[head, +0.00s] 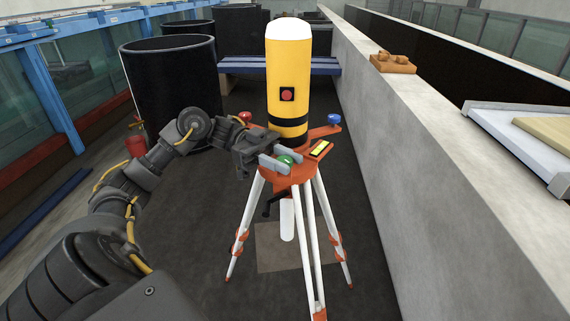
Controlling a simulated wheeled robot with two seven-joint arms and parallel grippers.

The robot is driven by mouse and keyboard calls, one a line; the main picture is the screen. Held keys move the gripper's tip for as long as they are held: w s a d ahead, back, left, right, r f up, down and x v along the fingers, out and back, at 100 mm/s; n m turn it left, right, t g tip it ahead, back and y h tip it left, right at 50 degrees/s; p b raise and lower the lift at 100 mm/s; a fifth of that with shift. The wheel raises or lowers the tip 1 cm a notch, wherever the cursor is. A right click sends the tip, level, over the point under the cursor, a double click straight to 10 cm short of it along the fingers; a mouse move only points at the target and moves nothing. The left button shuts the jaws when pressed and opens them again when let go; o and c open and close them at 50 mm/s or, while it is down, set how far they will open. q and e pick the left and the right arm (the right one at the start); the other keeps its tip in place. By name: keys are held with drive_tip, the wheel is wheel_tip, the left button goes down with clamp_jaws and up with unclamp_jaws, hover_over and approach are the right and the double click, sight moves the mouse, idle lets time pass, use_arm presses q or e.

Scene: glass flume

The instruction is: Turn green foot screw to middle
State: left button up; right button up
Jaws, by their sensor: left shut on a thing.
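The green foot screw (285,161) is at the front of the orange tripod head (297,174). My left gripper (278,164) reaches in from the left and is shut on the green foot screw, whose top shows between the fingers. A red foot screw (245,117) is at the back left and a blue foot screw (334,119) at the back right. A yellow cylinder instrument (287,75) with a white top, black bands and a red button stands upright above the head. A yellow level strip (320,150) lies right of the gripper. My right gripper is not in view.
White tripod legs (311,250) spread over the dark floor. A concrete wall (420,150) runs along the right, with an orange block (393,63) on top. A large black tank (175,90) stands behind my left arm, and a blue beam (245,66) lies behind the tripod.

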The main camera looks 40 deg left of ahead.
use_arm(q)
drive_tip(key=shift+g, duration=0.3)
drive_tip(key=o, duration=1)
drive_tip(key=shift+c, duration=0.2)
drive_tip(key=shift+a, duration=0.1)
drive_tip(key=shift+a+f+b, duration=0.1)
drive_tip(key=shift+a+b, duration=0.2)
drive_tip(key=shift+b, duration=0.05)
drive_tip(key=a+b, duration=0.5)
drive_tip(key=a, duration=0.5)
